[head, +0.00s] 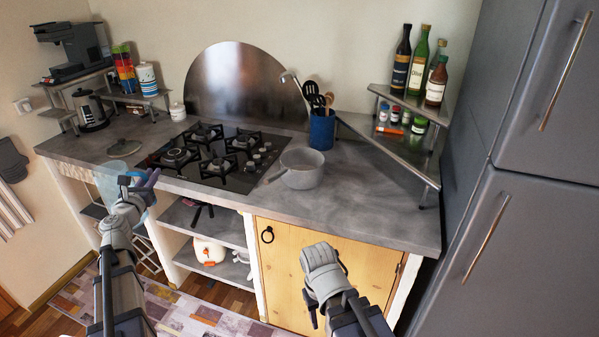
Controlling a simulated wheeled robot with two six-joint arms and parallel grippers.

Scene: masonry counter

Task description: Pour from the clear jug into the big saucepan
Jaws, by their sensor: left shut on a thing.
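The big saucepan (302,178) is a light grey pan standing upright on the counter, just right of the hob. The clear jug (107,184) is a pale bluish see-through shape at the left, in front of the counter's front edge. My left gripper (140,180) is shut on the jug, and the hand and wrist hide part of it. I cannot make out the jug's contents or tilt. My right gripper (322,262) is low in front of the wooden cupboard door, apart from the saucepan. Its fingertips are hidden, so its opening does not show.
The black gas hob (215,158) lies left of the saucepan. A blue utensil pot (322,130) stands behind it. A metal corner shelf (385,150) with bottles and jars is at the right. A glass lid (124,148) lies at the left. The counter's right front is clear.

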